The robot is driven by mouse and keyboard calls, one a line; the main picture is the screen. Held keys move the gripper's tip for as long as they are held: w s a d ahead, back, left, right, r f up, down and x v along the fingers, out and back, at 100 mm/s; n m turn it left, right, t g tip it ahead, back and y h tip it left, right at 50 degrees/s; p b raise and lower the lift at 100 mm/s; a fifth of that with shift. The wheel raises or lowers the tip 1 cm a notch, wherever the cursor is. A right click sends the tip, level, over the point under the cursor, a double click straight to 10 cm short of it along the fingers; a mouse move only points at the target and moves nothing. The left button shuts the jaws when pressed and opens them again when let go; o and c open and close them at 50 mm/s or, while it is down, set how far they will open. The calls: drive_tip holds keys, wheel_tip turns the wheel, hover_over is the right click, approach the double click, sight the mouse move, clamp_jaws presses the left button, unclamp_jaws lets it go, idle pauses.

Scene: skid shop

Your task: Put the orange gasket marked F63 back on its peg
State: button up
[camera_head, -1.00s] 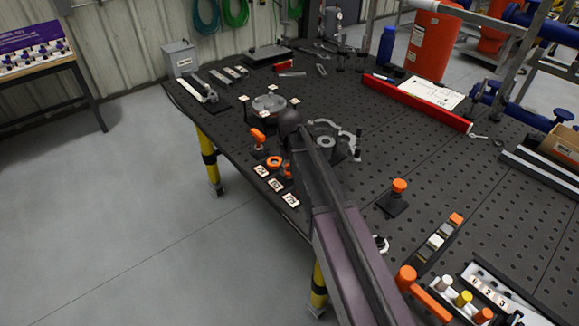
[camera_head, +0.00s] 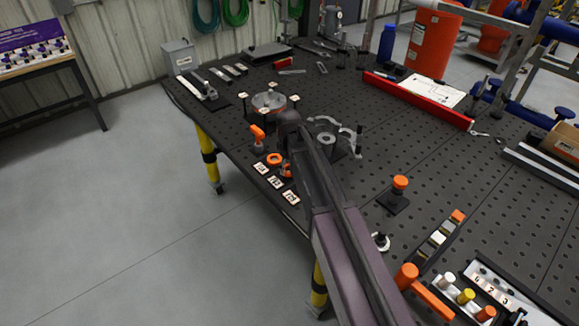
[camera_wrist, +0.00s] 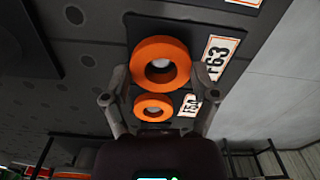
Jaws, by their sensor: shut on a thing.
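The orange gasket (camera_wrist: 138,63) is a thick ring between the fingers of my gripper (camera_wrist: 165,80) in the wrist view. The F63 label (camera_wrist: 220,60) lies just right of it. A pale peg top (camera_wrist: 160,63) shows through the ring's hole, so the ring is over or around that peg; its height I cannot tell. My gripper is shut on this gasket. In the head view the gasket (camera_head: 286,170) is partly hidden by my arm. A smaller-looking orange gasket (camera_wrist: 153,115) sits at the neighbouring peg beside another label (camera_wrist: 190,102).
Three label plates line the bench's left edge, including the nearest (camera_head: 291,197). An orange-topped post (camera_head: 400,182) stands to the right. The perforated bench between is largely clear.

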drive_tip(key=shift+f+b, duration=0.5)
drive_tip(key=shift+f, duration=0.05)
idle(0.4)
drive_tip(key=o, duration=1)
drive_tip(key=shift+r, duration=0.15)
drive_tip(key=shift+r+p, duration=1.4)
drive_tip(key=shift+p, duration=0.15)
drive_tip(key=shift+r+p, duration=2)
drive_tip(key=shift+p, duration=0.05)
